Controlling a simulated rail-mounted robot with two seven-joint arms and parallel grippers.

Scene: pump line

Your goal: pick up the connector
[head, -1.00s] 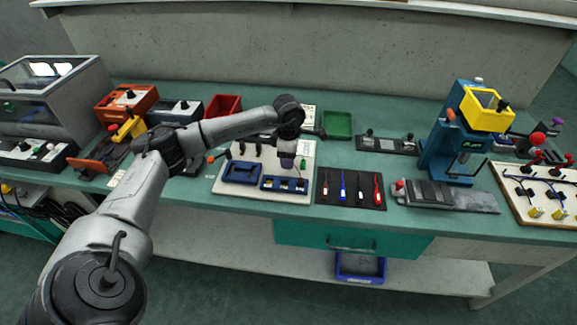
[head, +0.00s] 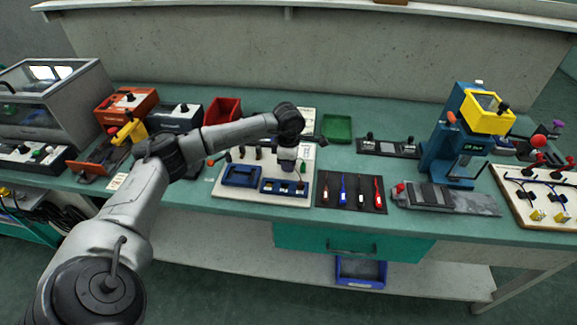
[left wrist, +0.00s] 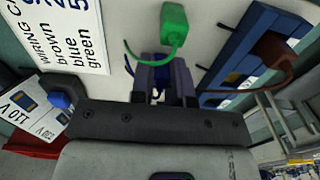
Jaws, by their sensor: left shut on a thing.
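My left gripper (left wrist: 165,82) points down over the white wiring board (head: 222,188) in the head view. Its fingers are shut on the connector, which is mostly hidden between them in the left wrist view. A green block (left wrist: 174,24) with a green wire stands just beyond the fingertips. The wire curves back toward the fingers. In the head view the held piece is too small to make out. My right gripper is not in view.
The board carries blue trays (head: 241,166) and several dark pegs. A black mat with several coloured tools (head: 361,190) lies to the right. A blue press (head: 440,150) stands farther right. A red bin (head: 222,110) and green tray (head: 337,128) are behind.

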